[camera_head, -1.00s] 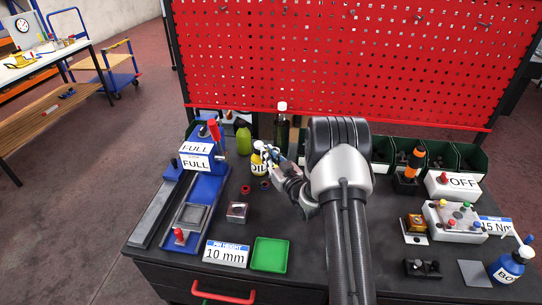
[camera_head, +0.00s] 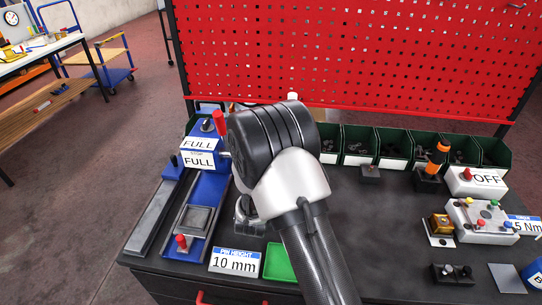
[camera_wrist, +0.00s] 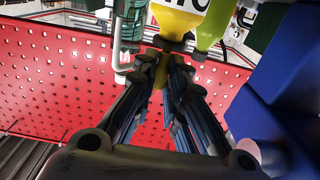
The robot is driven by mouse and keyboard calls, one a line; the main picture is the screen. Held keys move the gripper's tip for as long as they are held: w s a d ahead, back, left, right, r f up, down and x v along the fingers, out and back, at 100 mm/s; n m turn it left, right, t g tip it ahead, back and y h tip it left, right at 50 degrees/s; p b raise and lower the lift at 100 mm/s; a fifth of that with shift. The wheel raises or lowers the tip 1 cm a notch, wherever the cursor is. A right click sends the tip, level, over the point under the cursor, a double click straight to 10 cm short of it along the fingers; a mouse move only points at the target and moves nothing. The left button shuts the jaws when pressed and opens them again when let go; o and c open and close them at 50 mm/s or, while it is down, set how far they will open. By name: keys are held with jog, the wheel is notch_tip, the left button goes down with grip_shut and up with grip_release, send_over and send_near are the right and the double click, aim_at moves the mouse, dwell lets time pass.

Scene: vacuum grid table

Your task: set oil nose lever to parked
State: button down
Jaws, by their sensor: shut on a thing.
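The oil bottle (camera_wrist: 180,22) shows upside down at the top of the wrist view, as a yellow body with a white label and a dark collar. Its narrow yellow nose (camera_wrist: 165,76) points down in that view, between the fingertips of my gripper (camera_wrist: 165,67). My gripper is shut on this nose; the fingers hide part of it, and I cannot read its lever setting. In the head view my arm's wrist covers both the gripper and the oil bottle.
A blue fixture with FULL signs (camera_head: 198,160) stands close on the left; its blue body (camera_wrist: 270,90) is near my gripper. A green bottle (camera_wrist: 214,25) and a dark bottle (camera_wrist: 130,22) flank the oil bottle. The red pegboard (camera_head: 350,50) is behind.

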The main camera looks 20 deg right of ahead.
dwell(0.4)
jog(key=c, duration=1.9)
grip_release()
jog(key=v, duration=1.2)
jog(key=shift+a, duration=0.15)
